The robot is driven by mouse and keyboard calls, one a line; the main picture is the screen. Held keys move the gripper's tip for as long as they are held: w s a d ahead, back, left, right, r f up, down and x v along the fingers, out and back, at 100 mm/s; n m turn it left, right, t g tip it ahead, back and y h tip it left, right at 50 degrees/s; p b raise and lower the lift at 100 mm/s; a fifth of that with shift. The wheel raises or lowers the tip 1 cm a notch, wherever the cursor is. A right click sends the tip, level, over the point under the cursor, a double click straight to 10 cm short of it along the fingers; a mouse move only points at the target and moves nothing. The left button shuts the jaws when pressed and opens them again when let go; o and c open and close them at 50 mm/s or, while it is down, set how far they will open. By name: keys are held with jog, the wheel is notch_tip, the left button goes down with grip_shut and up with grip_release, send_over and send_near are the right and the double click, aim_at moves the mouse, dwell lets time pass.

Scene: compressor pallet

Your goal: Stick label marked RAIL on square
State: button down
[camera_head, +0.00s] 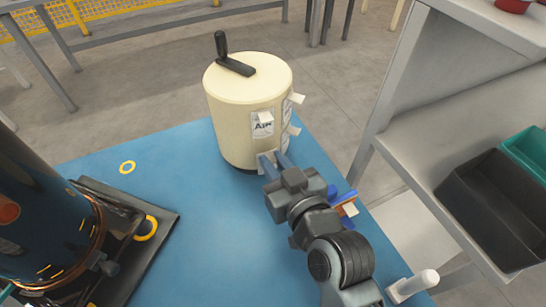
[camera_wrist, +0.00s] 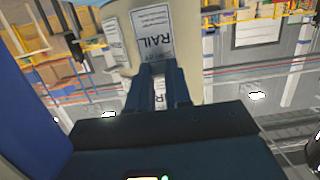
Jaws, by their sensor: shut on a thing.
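A cream drum (camera_head: 245,110) with a black handle on its lid stands upright on the blue surface (camera_head: 190,240). Several white labels with projecting tabs sit on its side. One printed label (camera_head: 263,124) faces me; its text is too small to read surely. In the wrist view a label marked RAIL (camera_wrist: 153,32) shows on the drum, just beyond the fingertips. My gripper (camera_head: 271,160) is at the drum's lower side, shut on a white label piece, which shows between the fingers in the wrist view (camera_wrist: 159,96). Whether it is still fixed to the drum I cannot tell. I cannot make out the square.
A dark cylindrical machine (camera_head: 40,210) stands on a dark plate at left, with yellow rings near it. A grey shelf unit (camera_head: 410,140) at right holds a black bin (camera_head: 500,205) and a teal bin (camera_head: 528,150). The blue surface between machine and drum is mostly clear.

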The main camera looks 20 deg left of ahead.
jog(key=shift+f+v, duration=0.15)
jog(key=shift+v, duration=0.75)
jog(key=shift+f+v, duration=0.2)
jog(key=shift+v, duration=0.75)
jog(key=shift+s+a, duration=0.1)
jog(key=shift+s, duration=0.1)
